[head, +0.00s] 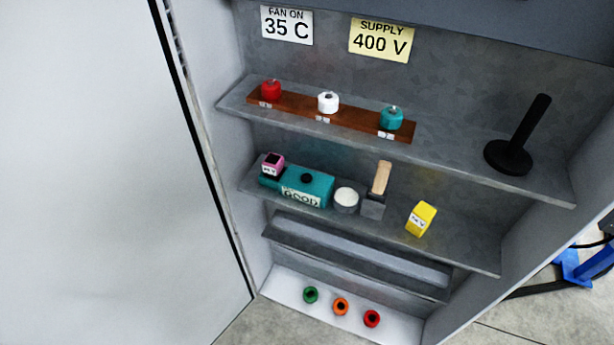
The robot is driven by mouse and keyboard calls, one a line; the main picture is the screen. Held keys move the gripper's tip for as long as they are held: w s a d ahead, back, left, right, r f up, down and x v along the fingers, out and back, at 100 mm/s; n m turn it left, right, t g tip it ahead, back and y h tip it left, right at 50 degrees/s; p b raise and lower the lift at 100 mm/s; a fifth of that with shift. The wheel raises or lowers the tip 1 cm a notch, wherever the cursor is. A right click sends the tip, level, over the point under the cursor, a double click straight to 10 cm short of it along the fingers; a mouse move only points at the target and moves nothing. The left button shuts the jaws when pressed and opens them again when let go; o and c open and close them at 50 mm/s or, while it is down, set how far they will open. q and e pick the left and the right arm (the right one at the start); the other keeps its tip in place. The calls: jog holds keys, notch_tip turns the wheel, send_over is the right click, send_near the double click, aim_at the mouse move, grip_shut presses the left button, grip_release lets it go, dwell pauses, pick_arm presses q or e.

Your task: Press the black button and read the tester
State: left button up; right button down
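The tester appears to be a teal box (312,183) on the middle shelf of the open cabinet. A round black button (306,178) sits on its top. A pale label (301,197) on its front seems to read "GOOD", though the letters are small and blurred. Nothing covers the button. Neither of my grippers is in view.
Right of the tester are a white-topped round tin (346,199), a wooden-handled block (373,206) and a yellow block (421,218). Above, a brown rack (350,117) holds red, white and teal pieces; a black post (520,140) stands right. The door (110,180) fills the left.

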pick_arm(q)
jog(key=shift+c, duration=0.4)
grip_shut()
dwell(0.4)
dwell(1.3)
